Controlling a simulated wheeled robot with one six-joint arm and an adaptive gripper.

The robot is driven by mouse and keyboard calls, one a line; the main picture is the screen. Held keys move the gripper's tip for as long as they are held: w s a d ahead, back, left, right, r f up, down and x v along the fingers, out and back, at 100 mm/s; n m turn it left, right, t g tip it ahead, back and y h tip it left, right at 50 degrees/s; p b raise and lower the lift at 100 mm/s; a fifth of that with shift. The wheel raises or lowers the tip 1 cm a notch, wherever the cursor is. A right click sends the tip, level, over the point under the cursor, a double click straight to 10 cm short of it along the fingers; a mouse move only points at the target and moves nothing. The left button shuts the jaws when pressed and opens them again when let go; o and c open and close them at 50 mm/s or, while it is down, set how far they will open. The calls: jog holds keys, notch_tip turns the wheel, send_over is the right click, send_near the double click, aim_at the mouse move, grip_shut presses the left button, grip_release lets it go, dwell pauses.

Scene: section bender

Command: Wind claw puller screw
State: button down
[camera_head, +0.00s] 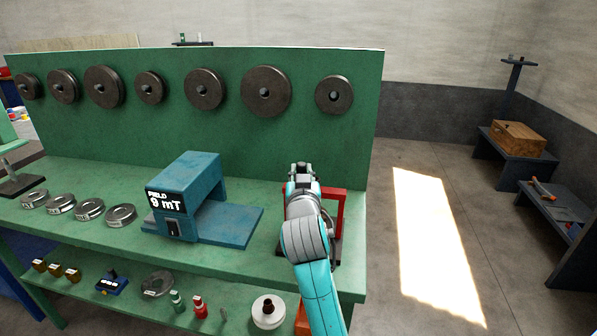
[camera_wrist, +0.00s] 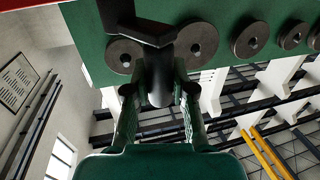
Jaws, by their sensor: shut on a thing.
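A red frame (camera_head: 341,198) stands at the right end of the green bench, mostly hidden behind my arm. I cannot make out the claw puller as a whole. My gripper (camera_head: 302,177) is in front of the frame and hides its left part. In the wrist view, my gripper's two fingers (camera_wrist: 158,88) are closed on a dark rounded grip (camera_wrist: 159,68). This grip joins a black crank-like bar (camera_wrist: 140,30) at the top of the view. The screw itself cannot be told apart. A strip of red shows at the wrist view's top left corner.
A blue field meter (camera_head: 186,190) reading 9 mT stands left of my arm on the bench (camera_head: 120,185). Several metal rings lie further left. A green back panel (camera_head: 230,130) with several dark discs rises behind. Open floor (camera_head: 430,240) lies to the right.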

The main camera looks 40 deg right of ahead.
jog(key=shift+s+d+n+t+y, duration=0.15)
jog(key=shift+s+n+t+y, duration=0.3)
jog(key=shift+n+y, duration=0.55)
jog(key=shift+s+d+n+t+y, duration=0.15)
jog(key=shift+s+n+t+y, duration=0.15)
jog(key=shift+n+t+y, duration=0.75)
jog(key=shift+s+d+n+t+y, duration=0.2)
jog(key=shift+s+n+y, duration=0.2)
jog(key=shift+y, duration=1.05)
jog(key=shift+n+y, duration=0.25)
jog(key=shift+y, duration=0.05)
jog(key=c, duration=1)
grip_release()
jog(key=shift+o, duration=0.2)
jog(key=v, duration=0.7)
jog(key=shift+s, duration=0.25)
jog(key=shift+a+f, duration=0.1)
jog(key=shift+f, duration=0.1)
